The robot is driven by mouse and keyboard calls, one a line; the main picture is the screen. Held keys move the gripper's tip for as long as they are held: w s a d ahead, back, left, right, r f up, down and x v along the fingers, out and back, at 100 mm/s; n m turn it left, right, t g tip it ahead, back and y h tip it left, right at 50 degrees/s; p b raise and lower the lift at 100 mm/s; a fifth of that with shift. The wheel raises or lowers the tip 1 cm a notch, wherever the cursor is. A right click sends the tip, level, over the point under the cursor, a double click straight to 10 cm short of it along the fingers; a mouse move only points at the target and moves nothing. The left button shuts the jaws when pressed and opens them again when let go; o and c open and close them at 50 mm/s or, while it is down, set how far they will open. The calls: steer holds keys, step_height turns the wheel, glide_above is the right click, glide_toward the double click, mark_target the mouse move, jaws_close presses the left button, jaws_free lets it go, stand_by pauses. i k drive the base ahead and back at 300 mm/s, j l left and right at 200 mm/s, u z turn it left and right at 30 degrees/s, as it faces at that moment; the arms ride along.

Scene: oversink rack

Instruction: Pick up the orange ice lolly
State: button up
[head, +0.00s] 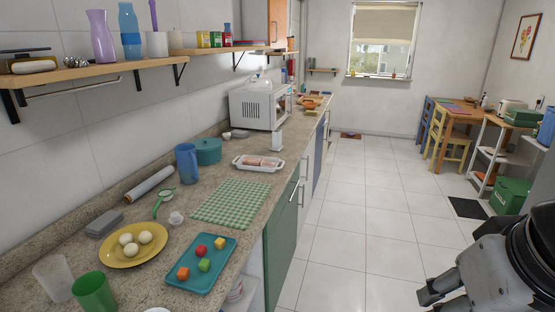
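I cannot make out an orange ice lolly anywhere in the head view. Small orange-brown items (311,104) lie on the far end of the counter, too small to identify. A small orange block (183,273) lies on the teal tray (205,284) with red, yellow and green ones, but it does not look like a lolly. My gripper (436,299) is at the lower right, over the floor and well away from the counter. It is partly cut off by the frame, and its finger gap is unclear.
The long counter (221,234) runs along the left wall. It holds a yellow plate (119,258) with white balls, a green cup (95,293), a blue jug (187,163), a white dish (258,165) and a microwave (256,108). The tiled floor (362,222) beside it is clear.

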mark_target(249, 161)
steer(key=i+u, duration=0.25)
steer(key=i+l+u, duration=0.1)
steer(key=i+u, duration=0.2)
steer(key=u, duration=0.2)
steer(key=i+l+u, duration=0.2)
steer(key=u, duration=0.15)
steer(key=i+l+u, duration=0.15)
steer(key=l+u, duration=0.2)
steer(key=i+l, duration=0.15)
steer(key=l, duration=0.2)
steer(key=i+l+u, duration=0.1)
steer(key=l, duration=0.3)
steer(key=i+l, duration=0.2)
steer(key=l, duration=0.15)
steer(key=i+l, duration=0.15)
steer(key=l, duration=0.25)
steer(key=i+l+u, duration=0.1)
steer(key=l, duration=0.25)
steer(key=i+l, duration=0.15)
steer(key=l, duration=0.25)
steer(key=i+l+u, duration=0.1)
steer(key=l, duration=0.3)
steer(key=i+l, duration=0.15)
steer(key=l, duration=0.25)
